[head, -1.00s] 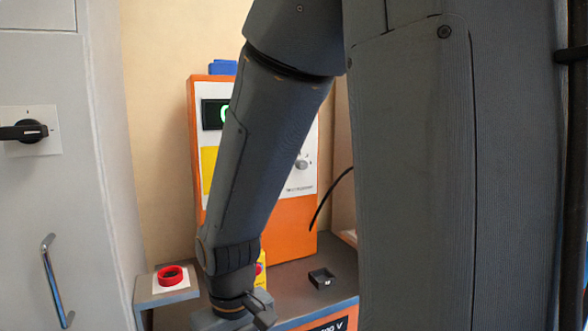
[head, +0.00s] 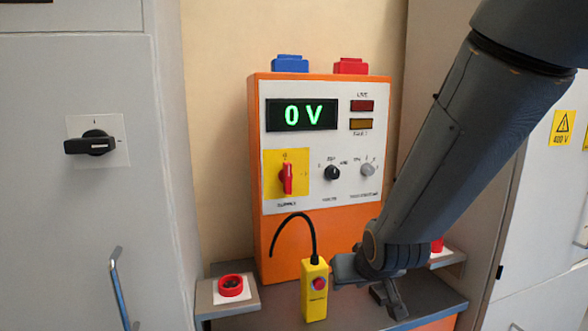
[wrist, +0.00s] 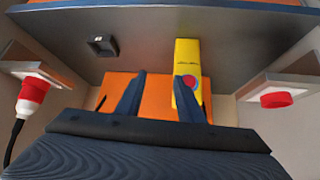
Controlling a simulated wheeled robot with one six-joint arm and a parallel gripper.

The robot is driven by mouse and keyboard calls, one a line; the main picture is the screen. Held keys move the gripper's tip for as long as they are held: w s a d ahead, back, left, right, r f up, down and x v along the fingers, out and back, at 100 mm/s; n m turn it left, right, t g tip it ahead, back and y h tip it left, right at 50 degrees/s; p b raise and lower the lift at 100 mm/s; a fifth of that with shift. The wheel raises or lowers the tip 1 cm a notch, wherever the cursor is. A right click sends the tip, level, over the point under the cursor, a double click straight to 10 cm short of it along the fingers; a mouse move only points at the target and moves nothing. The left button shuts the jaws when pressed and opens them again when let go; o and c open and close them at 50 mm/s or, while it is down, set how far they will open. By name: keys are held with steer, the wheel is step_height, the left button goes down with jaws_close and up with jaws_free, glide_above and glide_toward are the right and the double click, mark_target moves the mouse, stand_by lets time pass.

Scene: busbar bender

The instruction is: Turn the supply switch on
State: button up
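The supply switch (head: 287,178) is a red rotary handle on a yellow plate, at the lower left of the white face of an orange control unit (head: 262,225). Its handle stands upright. The display (head: 302,114) above it reads 0 V in green. My gripper (head: 368,298) is low and to the right of the switch, over the bench in front of the unit, well apart from the switch. In the wrist view its two fingers (wrist: 158,98) are spread with nothing held between them. The switch is not seen in the wrist view.
A yellow pendant (head: 315,290) with a red button stands close left of my gripper; its black cable arches up. A red ring-shaped control (head: 231,285) is on the left shelf. A black rotary handle (head: 90,146) is on the grey cabinet. A small black box (wrist: 102,45) shows in the wrist view.

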mark_target(289, 177)
steer(key=w+a+r+t, duration=0.1)
steer(key=w+a+r, duration=0.1)
steer(key=r, duration=0.1)
steer(key=w+a+r+t+y, duration=0.1)
steer(key=w+a+r+t, duration=0.1)
steer(key=r, duration=0.1)
steer(key=w+a+r+n+t+p, duration=0.1)
steer(key=w+a+r+t, duration=0.1)
steer(key=r, duration=0.2)
steer(key=shift+w+a+y, duration=0.25)
steer(key=shift+w+y, duration=0.05)
steer(key=shift+w, duration=0.1)
steer(key=w+a+r+t+y+p, duration=0.15)
steer(key=a+r+t, duration=0.3)
steer(key=r, duration=0.45)
steer(key=shift+n+y, duration=0.35)
steer(key=shift+n, duration=0.05)
steer(key=shift+p+x, duration=0.75)
steer(key=shift+x, duration=3.2)
steer(key=shift+a+r, duration=0.1)
steer(key=shift+a, duration=0.05)
jaws_close()
